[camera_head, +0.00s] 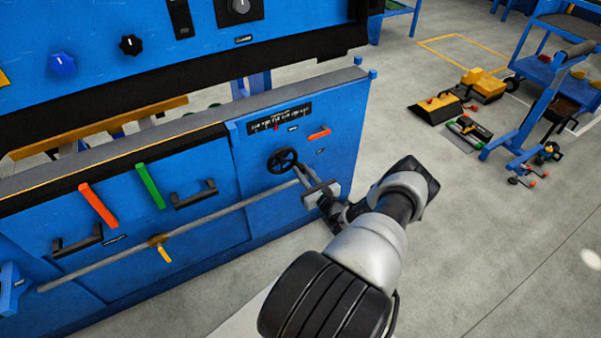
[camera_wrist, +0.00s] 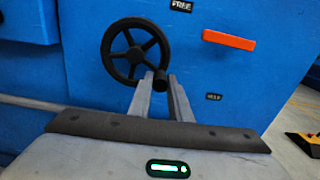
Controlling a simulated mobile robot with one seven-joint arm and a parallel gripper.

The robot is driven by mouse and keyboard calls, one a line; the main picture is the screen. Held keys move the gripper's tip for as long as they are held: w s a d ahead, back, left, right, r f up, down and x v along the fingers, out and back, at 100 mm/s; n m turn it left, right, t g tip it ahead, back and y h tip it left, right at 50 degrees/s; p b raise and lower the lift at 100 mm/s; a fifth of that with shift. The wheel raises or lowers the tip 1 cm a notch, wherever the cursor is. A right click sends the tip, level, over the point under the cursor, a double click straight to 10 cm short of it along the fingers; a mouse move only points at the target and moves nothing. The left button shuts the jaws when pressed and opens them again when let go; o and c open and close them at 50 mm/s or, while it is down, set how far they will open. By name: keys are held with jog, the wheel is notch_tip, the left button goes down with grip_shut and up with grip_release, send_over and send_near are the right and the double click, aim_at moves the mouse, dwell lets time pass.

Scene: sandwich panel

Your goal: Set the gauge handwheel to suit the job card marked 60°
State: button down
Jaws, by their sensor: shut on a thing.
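The black spoked handwheel (camera_head: 282,160) is on the blue panel's right section; it also shows in the wrist view (camera_wrist: 117,50). My gripper (camera_head: 304,177) is at the wheel's lower right. In the wrist view, my gripper's two fingers (camera_wrist: 161,84) are shut on the wheel's dark crank knob (camera_wrist: 160,78). The gauge scale (camera_head: 279,117), a black strip with white marks, is above the wheel. A small red pointer (camera_head: 276,128) is at its lower edge, left of middle; the numbers are too small to read. I cannot make out a job card marked 60°.
An orange lever (camera_wrist: 229,40) lies nearly horizontal right of the wheel, with a FREE label (camera_wrist: 181,5) above and what looks like a HELD label (camera_wrist: 214,97) below. A grey rail (camera_head: 215,215) runs along the panel's left. Open floor (camera_head: 430,260) is at right.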

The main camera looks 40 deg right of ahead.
aim_at(295, 153)
jog(key=r+n+p, duration=0.1)
jog(key=n, duration=0.2)
jog(key=r+n+p, duration=0.3)
jog(key=n+p, duration=0.1)
jog(key=n, duration=0.1)
jog(key=shift+d+r+n, duration=0.15)
jog(key=shift+d+n, duration=0.05)
jog(key=shift+n, duration=0.1)
jog(key=shift+a+r+n+p, duration=0.1)
jog(key=shift+r+n+p, duration=0.15)
jog(key=shift+n, duration=0.25)
jog(key=shift+a+r+n+p, duration=0.1)
jog(key=shift+n+p, duration=0.15)
jog(key=shift+n, duration=0.25)
jog(key=c, duration=1.6)
grip_release()
jog(key=shift+c, duration=0.2)
